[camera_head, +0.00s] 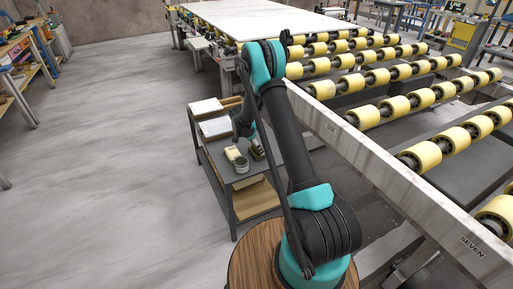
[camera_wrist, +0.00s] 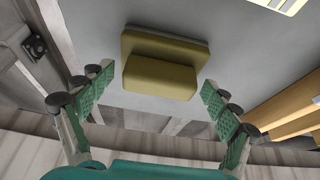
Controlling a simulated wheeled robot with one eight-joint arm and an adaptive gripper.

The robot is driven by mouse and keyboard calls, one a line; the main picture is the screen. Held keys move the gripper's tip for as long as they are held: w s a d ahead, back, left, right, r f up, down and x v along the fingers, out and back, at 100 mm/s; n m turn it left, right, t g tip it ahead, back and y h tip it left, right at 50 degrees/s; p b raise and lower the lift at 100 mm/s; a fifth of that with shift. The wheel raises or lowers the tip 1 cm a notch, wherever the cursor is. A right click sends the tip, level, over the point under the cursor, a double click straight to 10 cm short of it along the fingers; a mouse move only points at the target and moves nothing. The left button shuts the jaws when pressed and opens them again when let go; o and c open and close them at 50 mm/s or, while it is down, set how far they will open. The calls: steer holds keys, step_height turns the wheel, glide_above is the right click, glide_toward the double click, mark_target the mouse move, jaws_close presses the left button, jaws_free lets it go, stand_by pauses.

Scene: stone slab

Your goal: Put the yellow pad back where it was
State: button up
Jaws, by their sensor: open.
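The yellow pad (camera_wrist: 160,78) shows in the wrist view as a dull yellow block on a wider flat base of the same colour, on a grey surface. My gripper (camera_wrist: 157,82) is open, with one green-padded finger to each side of the pad and clear gaps between. I cannot tell the exact distance to it. In the head view a small pale yellow block (camera_head: 232,153), probably the same pad, lies on the grey top of a cart (camera_head: 243,177). My gripper is partly hidden by my arm there.
A round grey tin (camera_head: 242,165) stands close to the pale block. White flat boxes (camera_head: 214,127) lie farther back on the cart. A stone-slab line with yellow rollers (camera_head: 395,107) runs along the right behind a long rail. The floor at left is clear.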

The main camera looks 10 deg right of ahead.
steer(key=v, duration=1.1)
steer(key=s+d+r+n+y, duration=0.1)
steer(key=s+d+r+n, duration=0.2)
steer(key=s+r, duration=0.45)
steer(key=s+d+r+n+t+y, duration=0.1)
steer(key=s+d+r+n, duration=0.15)
steer(key=s, duration=0.35)
steer(key=s+d+r+n, duration=0.1)
steer(key=s+r+n, duration=0.15)
steer(key=s, duration=0.25)
steer(key=s+d+n+t+y, duration=0.1)
steer(key=s+n, duration=0.5)
steer(key=s, duration=1.6)
steer(key=shift+d+f+t+y, duration=0.4)
steer(key=shift+y, duration=0.3)
steer(key=shift+w, duration=0.1)
